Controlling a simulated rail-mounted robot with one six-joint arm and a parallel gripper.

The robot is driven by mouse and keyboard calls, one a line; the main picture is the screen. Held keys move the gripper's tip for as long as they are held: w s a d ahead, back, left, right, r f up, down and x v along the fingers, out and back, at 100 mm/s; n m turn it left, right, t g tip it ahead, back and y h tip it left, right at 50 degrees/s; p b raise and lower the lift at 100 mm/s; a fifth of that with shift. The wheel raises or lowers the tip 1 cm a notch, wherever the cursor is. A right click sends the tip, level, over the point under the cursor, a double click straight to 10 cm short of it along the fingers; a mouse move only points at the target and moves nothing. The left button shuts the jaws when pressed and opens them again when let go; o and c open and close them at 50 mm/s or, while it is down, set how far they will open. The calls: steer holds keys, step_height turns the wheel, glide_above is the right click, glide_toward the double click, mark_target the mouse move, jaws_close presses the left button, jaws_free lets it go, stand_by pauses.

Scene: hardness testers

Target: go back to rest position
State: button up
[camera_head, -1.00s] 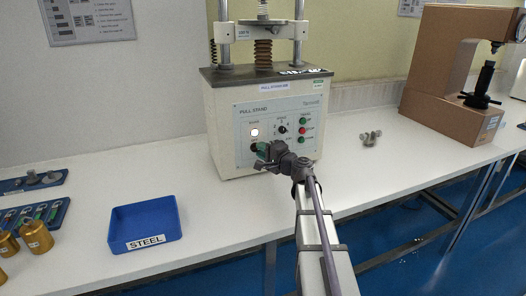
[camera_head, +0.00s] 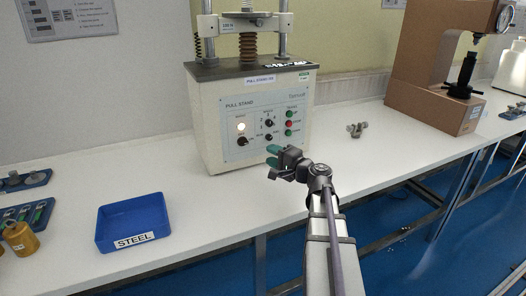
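My gripper (camera_head: 272,163) is in the middle of the head view, with green fingertips pointing left. It is in front of the pull stand (camera_head: 248,120), near the lower right of its control panel. I see nothing held between the fingers. The fingertips look spread apart, with a gap between them. My arm reaches up to it from the bottom of the view.
A blue STEEL bin (camera_head: 134,222) stands on the white bench (camera_head: 215,205). Brass weights (camera_head: 19,238) and blue trays (camera_head: 28,213) are at the left. A small grey fixture (camera_head: 357,130) and a brown tester (camera_head: 437,75) are at the right.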

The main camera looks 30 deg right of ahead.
stand_by(0.3)
steer(key=s+a+r+n+g+y+p, duration=0.1)
steer(key=s+a+n+g+p, duration=0.2)
steer(key=a+n+g+p, duration=0.55)
steer(key=s+a+n+g+y+p, duration=0.1)
steer(key=s+a+n+g+p, duration=0.3)
steer(key=a, duration=0.9)
steer(key=s+a+n+g+h+p, duration=0.2)
steer(key=s+a+g+h+p, duration=0.2)
steer(key=s, duration=0.5)
steer(key=r+h+p, duration=0.1)
steer(key=h+p, duration=0.1)
steer(key=h, duration=0.1)
steer(key=shift+s+g+p, duration=0.2)
steer(key=shift+g+p, duration=0.15)
